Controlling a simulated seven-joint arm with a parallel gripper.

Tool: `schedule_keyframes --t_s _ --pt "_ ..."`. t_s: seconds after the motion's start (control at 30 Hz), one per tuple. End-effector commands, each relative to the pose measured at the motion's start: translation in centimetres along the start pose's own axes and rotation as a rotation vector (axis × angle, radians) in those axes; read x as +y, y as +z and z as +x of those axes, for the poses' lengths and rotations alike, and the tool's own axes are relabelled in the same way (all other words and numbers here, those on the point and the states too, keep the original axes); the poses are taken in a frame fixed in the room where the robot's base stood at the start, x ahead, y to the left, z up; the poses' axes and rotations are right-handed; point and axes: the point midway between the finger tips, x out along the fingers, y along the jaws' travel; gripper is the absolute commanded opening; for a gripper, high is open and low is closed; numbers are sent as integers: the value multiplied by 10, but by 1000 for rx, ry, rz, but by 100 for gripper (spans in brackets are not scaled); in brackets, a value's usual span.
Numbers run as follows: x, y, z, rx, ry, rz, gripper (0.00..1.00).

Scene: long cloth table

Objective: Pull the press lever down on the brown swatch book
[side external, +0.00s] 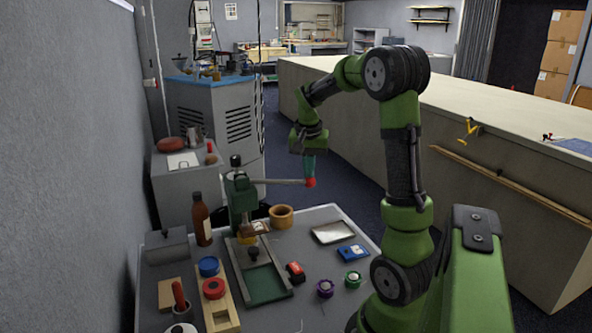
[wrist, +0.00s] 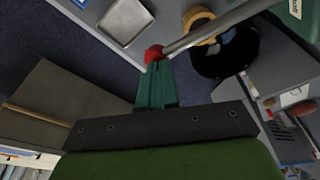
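The green lever press (side external: 240,196) stands at the back of the grey table. Its metal lever (side external: 280,182) sticks out roughly level to the right and ends in a red knob (side external: 310,183). The knob also shows in the wrist view (wrist: 154,53). A small brown piece (side external: 260,227), seemingly the swatch book, lies beneath the press head, partly hidden. My gripper (side external: 308,174) points down with its tips right at the top of the knob. In the wrist view its teal fingers (wrist: 156,72) look together, with the knob just beyond them; contact is hard to tell.
A red tape roll (side external: 214,288) sits on a wooden board at front. The air around the lever is clear.

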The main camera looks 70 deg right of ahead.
Motion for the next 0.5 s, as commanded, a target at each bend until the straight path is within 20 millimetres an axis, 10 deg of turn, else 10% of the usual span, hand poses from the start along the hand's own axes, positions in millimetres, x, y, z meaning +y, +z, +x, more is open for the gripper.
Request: schedule_keyframes --t_s 0.5 --pt "-4 0 -8 0 -1 -2 0"
